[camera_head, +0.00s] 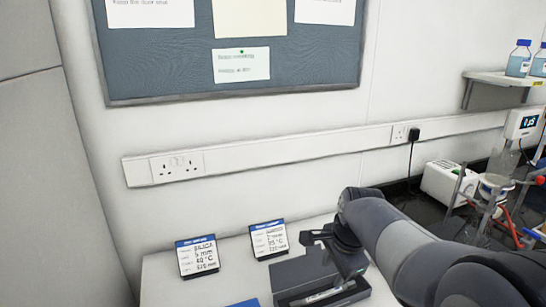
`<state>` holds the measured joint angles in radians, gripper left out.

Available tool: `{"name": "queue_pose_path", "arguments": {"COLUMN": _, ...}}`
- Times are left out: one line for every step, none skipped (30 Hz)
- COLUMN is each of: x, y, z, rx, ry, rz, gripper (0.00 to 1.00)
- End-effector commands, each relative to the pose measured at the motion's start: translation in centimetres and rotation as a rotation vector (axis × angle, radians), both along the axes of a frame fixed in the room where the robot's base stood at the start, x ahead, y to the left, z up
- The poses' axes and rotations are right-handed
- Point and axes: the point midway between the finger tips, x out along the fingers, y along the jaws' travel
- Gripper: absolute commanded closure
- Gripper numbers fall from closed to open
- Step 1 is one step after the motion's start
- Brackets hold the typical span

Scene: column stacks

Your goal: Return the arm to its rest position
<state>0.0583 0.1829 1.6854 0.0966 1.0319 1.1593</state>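My arm (420,250) is dark grey and reaches in from the lower right, its elbow raised over the white bench. Its wrist bends down, and my gripper (340,257) is just above or in front of a dark grey box-like item (298,276) at the bench's front. The fingers are small, dark and partly hidden against that item. I cannot tell whether they are open or shut, or whether they touch it. No held object can be made out.
Two label cards, left (198,257) and right (269,240), stand on the white bench (225,283). A blue item (245,303) shows at the bottom edge. Lab equipment with glassware (497,187) stands at the right. A shelf (503,78) holds blue-capped bottles (518,60).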

Motion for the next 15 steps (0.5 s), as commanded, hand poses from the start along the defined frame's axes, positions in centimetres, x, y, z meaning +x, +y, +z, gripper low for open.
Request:
{"name": "queue_pose_path", "arguments": {"x": 0.0, "y": 0.0, "z": -0.2, "rx": 0.001, "ry": 0.001, "rz": 0.0, "gripper": 0.61}}
{"name": "queue_pose_path", "arguments": {"x": 0.0, "y": 0.0, "z": -0.3, "rx": 0.0, "ry": 0.002, "rz": 0.0, "gripper": 0.61}}
{"name": "queue_pose_path", "arguments": {"x": 0.1, "y": 0.1, "z": -0.6, "rx": 0.001, "ry": 0.003, "rz": 0.0, "gripper": 0.61}}
{"name": "queue_pose_path", "arguments": {"x": 0.2, "y": 0.1, "z": -0.9, "rx": 0.001, "ry": 0.004, "rz": 0.0, "gripper": 0.61}}
{"name": "queue_pose_path", "arguments": {"x": 0.3, "y": 0.1, "z": -1.2, "rx": 0.001, "ry": 0.003, "rz": 0.0, "gripper": 0.61}}
{"name": "queue_pose_path", "arguments": {"x": 0.4, "y": 0.1, "z": -1.8, "rx": 0.0, "ry": 0.004, "rz": 0.001, "gripper": 0.61}}
{"name": "queue_pose_path", "arguments": {"x": 0.5, "y": 0.2, "z": -2.3, "rx": 0.001, "ry": 0.007, "rz": 0.001, "gripper": 0.61}}
{"name": "queue_pose_path", "arguments": {"x": 0.6, "y": 0.2, "z": -2.8, "rx": 0.001, "ry": 0.007, "rz": 0.002, "gripper": 0.61}}
{"name": "queue_pose_path", "arguments": {"x": 0.7, "y": 0.3, "z": -3.5, "rx": 0.001, "ry": 0.008, "rz": 0.001, "gripper": 0.61}}
{"name": "queue_pose_path", "arguments": {"x": 0.9, "y": 0.3, "z": -4.1, "rx": 0.001, "ry": 0.008, "rz": 0.001, "gripper": 0.61}}
{"name": "queue_pose_path", "arguments": {"x": 1.0, "y": 0.3, "z": -4.7, "rx": 0.001, "ry": 0.009, "rz": 0.001, "gripper": 0.61}}
{"name": "queue_pose_path", "arguments": {"x": 1.2, "y": 0.4, "z": -5.4, "rx": 0.001, "ry": 0.009, "rz": 0.001, "gripper": 0.61}}
{"name": "queue_pose_path", "arguments": {"x": 1.3, "y": 0.4, "z": -6.0, "rx": 0.001, "ry": 0.009, "rz": 0.001, "gripper": 0.61}}
{"name": "queue_pose_path", "arguments": {"x": 1.4, "y": 0.5, "z": -6.5, "rx": 0.001, "ry": 0.009, "rz": 0.001, "gripper": 0.61}}
{"name": "queue_pose_path", "arguments": {"x": 1.6, "y": 0.5, "z": -7.2, "rx": 0.001, "ry": 0.009, "rz": 0.001, "gripper": 0.61}}
